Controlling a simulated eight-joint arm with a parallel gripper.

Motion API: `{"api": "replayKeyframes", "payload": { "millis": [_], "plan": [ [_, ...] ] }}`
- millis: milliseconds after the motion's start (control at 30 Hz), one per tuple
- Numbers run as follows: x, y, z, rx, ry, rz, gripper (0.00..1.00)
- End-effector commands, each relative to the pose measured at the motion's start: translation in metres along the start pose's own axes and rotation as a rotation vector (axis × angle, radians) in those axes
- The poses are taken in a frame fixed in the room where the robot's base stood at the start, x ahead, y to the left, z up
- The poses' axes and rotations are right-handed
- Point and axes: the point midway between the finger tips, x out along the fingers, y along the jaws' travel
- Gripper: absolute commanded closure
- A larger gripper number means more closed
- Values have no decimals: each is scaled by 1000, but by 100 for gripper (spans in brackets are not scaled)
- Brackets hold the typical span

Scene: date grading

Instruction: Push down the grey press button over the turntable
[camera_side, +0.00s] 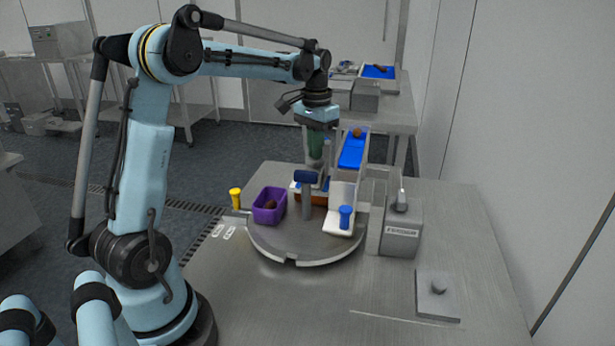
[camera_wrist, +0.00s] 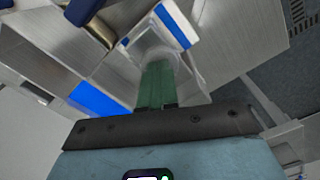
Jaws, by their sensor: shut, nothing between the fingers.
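My gripper (camera_side: 316,158) points down over the back of the round metal turntable (camera_side: 305,248). Its green fingers are shut and empty; they also show in the wrist view (camera_wrist: 157,66). In the wrist view a pale grey rounded part (camera_wrist: 152,44) lies around the fingertips. I cannot tell whether this is the press button or whether the fingers touch it. In the side view the gripper and a grey post with a dark blue head (camera_side: 307,178) hide much of that spot.
A purple bin (camera_side: 264,215) with a brown date stands on the turntable's left. A yellow knob (camera_side: 236,194) and a blue knob (camera_side: 345,212) stand near its rim. A blue chute (camera_side: 352,150) rises behind. A grey box (camera_side: 399,243) and a plate with a grey knob (camera_side: 438,284) are right.

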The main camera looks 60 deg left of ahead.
Motion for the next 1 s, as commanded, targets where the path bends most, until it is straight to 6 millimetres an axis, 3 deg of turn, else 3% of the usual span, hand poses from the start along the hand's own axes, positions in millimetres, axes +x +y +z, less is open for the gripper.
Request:
{"api": "replayKeyframes", "payload": {
  "millis": [1000],
  "plan": [
    [-68,0,0,0,0,0,100]
  ]
}}
